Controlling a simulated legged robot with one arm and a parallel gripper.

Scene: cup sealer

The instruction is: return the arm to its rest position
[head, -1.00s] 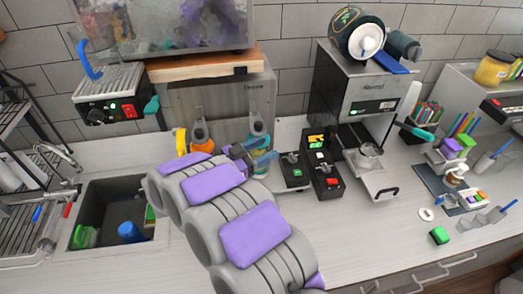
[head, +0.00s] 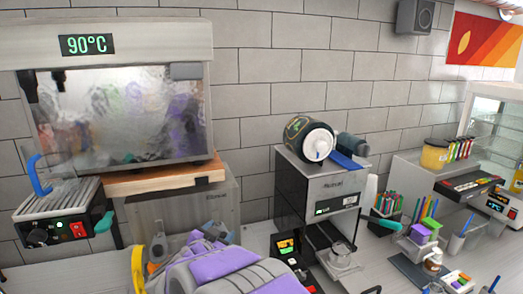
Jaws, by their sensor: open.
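My arm, grey with purple panels, rises from the bottom edge of the head view. My gripper (head: 212,235) shows small at its far end, in front of the clear container on the counter. It is open, and I see nothing held in it. The fingers are partly hidden behind my own arm links. The cup sealer (head: 335,190), black and silver with a film roll (head: 312,140) on top, stands to the right of my gripper, apart from it.
A heated display (head: 120,110) reading 90°C stands on a wooden board (head: 165,180) at left. A control box (head: 287,246) sits before the sealer. Pens (head: 388,203) and a condiment shelf (head: 460,155) are at right. Bare wall fills the upper middle.

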